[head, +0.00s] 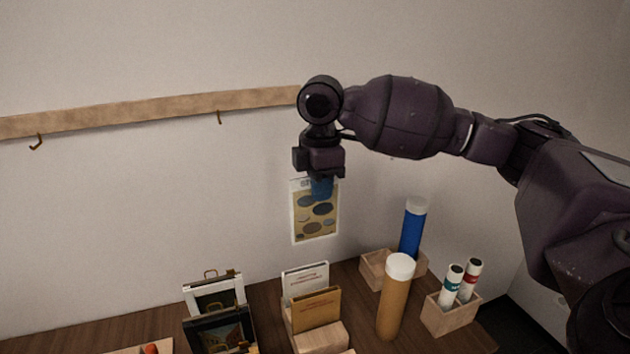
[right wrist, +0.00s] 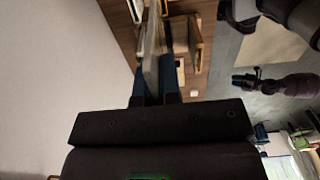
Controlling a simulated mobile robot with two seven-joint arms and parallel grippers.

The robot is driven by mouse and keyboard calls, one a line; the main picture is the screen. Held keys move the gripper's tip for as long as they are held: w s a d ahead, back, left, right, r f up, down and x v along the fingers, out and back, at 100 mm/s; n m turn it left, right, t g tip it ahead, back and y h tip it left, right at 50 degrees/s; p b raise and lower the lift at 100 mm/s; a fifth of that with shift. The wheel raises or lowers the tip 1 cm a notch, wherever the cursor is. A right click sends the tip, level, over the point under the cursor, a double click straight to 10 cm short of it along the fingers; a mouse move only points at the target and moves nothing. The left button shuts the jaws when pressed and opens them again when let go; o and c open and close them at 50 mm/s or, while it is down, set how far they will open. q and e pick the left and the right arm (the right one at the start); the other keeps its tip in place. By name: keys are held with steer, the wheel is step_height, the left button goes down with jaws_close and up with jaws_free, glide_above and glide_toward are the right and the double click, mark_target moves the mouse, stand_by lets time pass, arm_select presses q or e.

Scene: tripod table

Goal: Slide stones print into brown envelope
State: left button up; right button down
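The stones print (head: 315,212), a tan sheet with dark rounded shapes and a pale border, hangs upright by its top edge from my right gripper (head: 321,188). The gripper's blue fingers are shut on it. In the right wrist view the print (right wrist: 151,45) shows nearly edge-on between the fingers (right wrist: 154,88). The brown envelope (head: 315,312) stands in the front of a wooden holder, below the print in the head view and apart from it. Its opening is hard to make out. My left gripper (right wrist: 243,84) seems to show small in the right wrist view; its fingers are unclear.
A white envelope (head: 305,281) stands behind the brown one in the wooden holder (head: 322,340). Framed pictures (head: 217,292) stand to the left. A brown tube (head: 396,300), a blue tube (head: 412,230) and a box of small tubes (head: 450,316) stand to the right. A hook rail (head: 150,113) crosses the wall.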

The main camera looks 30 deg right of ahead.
mark_target(320, 239)
step_height(320, 239, down, 9)
steer(key=shift+f, duration=0.2)
steer(key=shift+f+b, duration=0.9)
steer(key=shift+f, duration=0.05)
step_height(320, 239, down, 3)
steer(key=b, duration=0.4)
steer(key=shift+f, duration=0.15)
arm_select(q)
steer(key=shift+w+d+f+b, duration=0.1)
steer(key=shift+w+f+b, duration=0.1)
steer(key=shift+f, duration=0.6)
steer(key=shift+w+f+b, duration=0.1)
steer(key=shift+w+f, duration=0.15)
steer(key=shift+f, duration=0.55)
steer(key=shift+w+d+f+b, duration=0.1)
steer(key=shift+w+f+b, duration=0.1)
steer(key=shift+f, duration=0.6)
arm_select(e)
steer(key=shift+f, duration=0.3)
arm_select(q)
steer(key=shift+a+r+p, duration=0.1)
steer(key=shift+r+p, duration=0.65)
steer(key=shift+r, duration=0.05)
steer(key=shift+w+r, duration=0.1)
arm_select(e)
steer(key=shift+s+f, duration=0.1)
